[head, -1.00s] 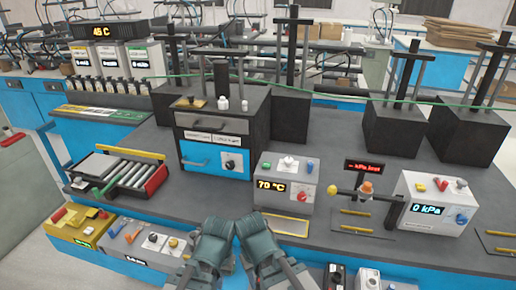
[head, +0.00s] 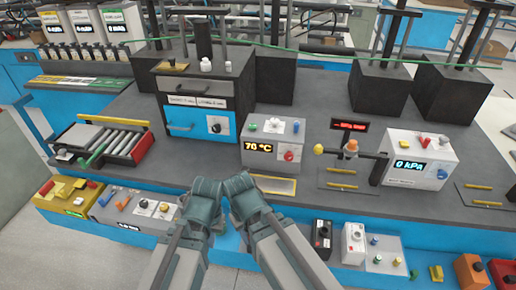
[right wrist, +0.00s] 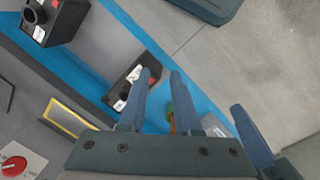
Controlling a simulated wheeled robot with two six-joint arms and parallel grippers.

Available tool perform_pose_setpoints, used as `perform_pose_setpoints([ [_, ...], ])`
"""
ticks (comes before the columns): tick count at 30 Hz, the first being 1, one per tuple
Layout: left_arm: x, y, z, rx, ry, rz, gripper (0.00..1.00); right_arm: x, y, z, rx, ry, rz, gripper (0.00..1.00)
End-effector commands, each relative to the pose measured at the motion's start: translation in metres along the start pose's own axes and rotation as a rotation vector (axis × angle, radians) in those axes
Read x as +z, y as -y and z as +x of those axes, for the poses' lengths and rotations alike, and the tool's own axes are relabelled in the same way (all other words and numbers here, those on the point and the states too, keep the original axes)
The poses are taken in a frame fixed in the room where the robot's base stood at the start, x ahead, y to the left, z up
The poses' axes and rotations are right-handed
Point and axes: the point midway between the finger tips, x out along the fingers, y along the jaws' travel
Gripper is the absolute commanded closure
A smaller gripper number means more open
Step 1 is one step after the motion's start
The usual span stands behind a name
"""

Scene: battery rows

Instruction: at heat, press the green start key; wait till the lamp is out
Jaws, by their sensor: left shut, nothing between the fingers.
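The heat box (head: 262,163) is a pale grey unit on the bench, with an amber 70 °C display (head: 258,147) and a red knob (head: 289,155). A green key (head: 253,127) sits at the left of its top. A white dome (head: 271,127), perhaps the lamp, is beside it; I cannot tell if it is lit. My left gripper (head: 205,187) is shut and empty, low in front of the box. My right gripper (head: 241,192) is just right of it. In the right wrist view, its fingers (right wrist: 160,98) stand apart with nothing between them. Neither touches the box.
A yellow-edged plate (head: 272,186) lies before the heat box. A black cabinet (head: 195,115) stands to its left and a kPa box (head: 420,157) to its right. A post with a yellow-tipped arm (head: 350,153) stands between. Small control boxes (head: 352,243) line the lower front ledge.

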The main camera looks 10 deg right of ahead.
Motion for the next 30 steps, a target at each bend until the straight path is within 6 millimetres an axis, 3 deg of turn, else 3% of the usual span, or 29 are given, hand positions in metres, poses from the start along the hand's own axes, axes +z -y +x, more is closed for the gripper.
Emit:
perform_pose_setpoints([
  [1, 0.0000, 0.0000, 0.0000, 0.000, 0.000, 0.000, 1.00, 0.0000, 0.0000, 0.0000, 0.000, 0.000, 0.000, 0.79],
  [5, 0.0000, 0.0000, 0.0000, 0.000, 0.000, 0.000, 1.00, 0.0000, 0.0000, 0.0000, 0.000, 0.000, 0.000, 1.00],
  [30, 0.0000, 0.0000, 0.0000, 0.000, 0.000, 0.000, 1.00, 0.0000, 0.0000, 0.0000, 0.000, 0.000, 0.000, 1.00],
])
